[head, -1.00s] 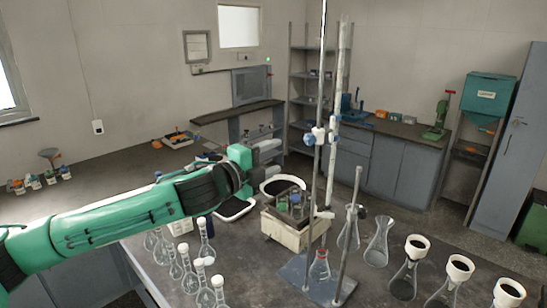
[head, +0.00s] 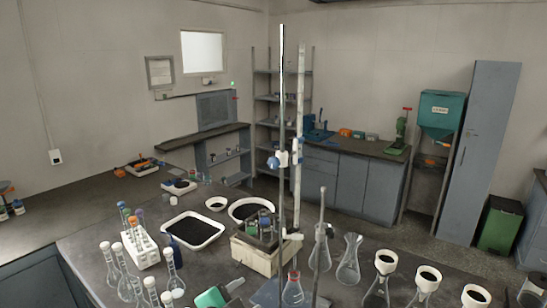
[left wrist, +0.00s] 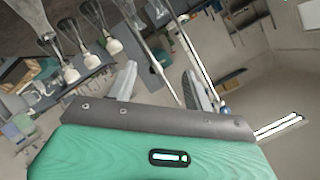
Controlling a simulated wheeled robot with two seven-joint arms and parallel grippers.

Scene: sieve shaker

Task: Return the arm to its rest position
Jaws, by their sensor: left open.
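My left arm shows in the head view only as a green and grey piece of the left gripper (head: 222,293) at the bottom edge, left of the burette stand. In the left wrist view my left gripper (left wrist: 160,82) has its two grey fingers spread apart with nothing between them. The room appears strongly tilted there, with flasks along the top. My right gripper is in neither view.
The burette stand's tall rod (head: 281,130) rises close to the right of my left gripper. Several flasks (head: 349,262) stand right of it. A test-tube rack (head: 141,250), a black-filled white tray (head: 193,230) and stoppered flasks stand to the left.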

